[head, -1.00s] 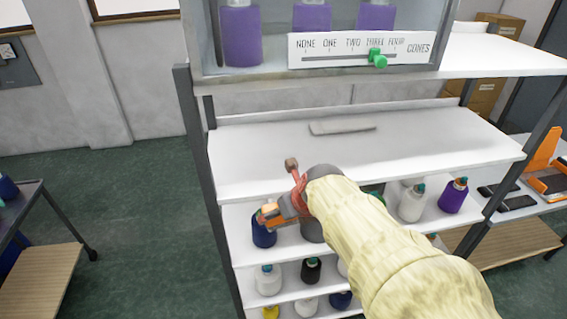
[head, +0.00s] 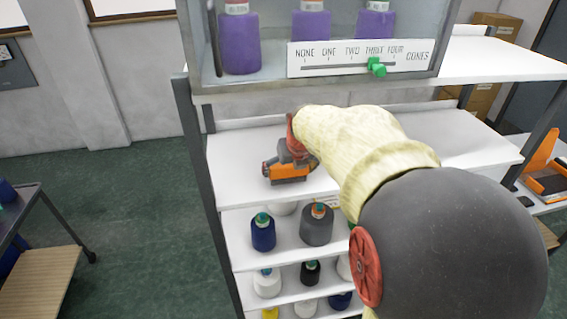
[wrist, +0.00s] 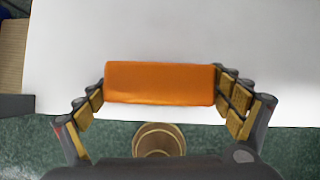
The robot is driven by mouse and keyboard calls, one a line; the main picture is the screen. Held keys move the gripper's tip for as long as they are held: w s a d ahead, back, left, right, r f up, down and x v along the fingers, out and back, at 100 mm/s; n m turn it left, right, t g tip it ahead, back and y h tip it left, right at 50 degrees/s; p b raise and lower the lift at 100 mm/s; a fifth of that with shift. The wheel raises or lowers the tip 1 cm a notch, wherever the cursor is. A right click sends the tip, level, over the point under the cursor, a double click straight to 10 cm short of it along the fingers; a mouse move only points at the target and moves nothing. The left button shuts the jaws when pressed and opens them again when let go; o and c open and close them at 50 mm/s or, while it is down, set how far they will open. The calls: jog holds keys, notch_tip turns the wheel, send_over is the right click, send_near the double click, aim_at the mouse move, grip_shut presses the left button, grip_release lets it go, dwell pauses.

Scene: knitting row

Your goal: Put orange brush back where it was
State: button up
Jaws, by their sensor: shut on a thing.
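My gripper (head: 288,168) is shut on the orange brush (head: 290,175), near the left front part of the white shelf top (head: 235,150). In the wrist view the brush (wrist: 160,83) is a plain orange block lying crosswise, with the jaws (wrist: 160,88) pressing on its two ends. White shelf surface shows behind it, and the shelf's front edge runs close below it. I cannot tell whether the brush touches the shelf or is just above it. My arm covers the middle of the shelf top.
Lower shelves hold several thread cones, with a blue cone (head: 263,232) and a grey cone (head: 317,225) just below. A slider sign (head: 361,57) and purple cones (head: 239,43) are above. A dark post (head: 197,150) stands at the shelf's left end.

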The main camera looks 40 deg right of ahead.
jog(key=w, duration=0.1)
jog(key=w+d, duration=0.2)
jog(key=w, duration=0.1)
jog(key=shift+f, duration=0.75)
jog(key=shift+c, duration=0.5)
jog(key=shift+s+a, duration=0.1)
jog(key=shift+s, duration=0.05)
jog(key=o, duration=0.8)
jog(key=shift+o, duration=0.2)
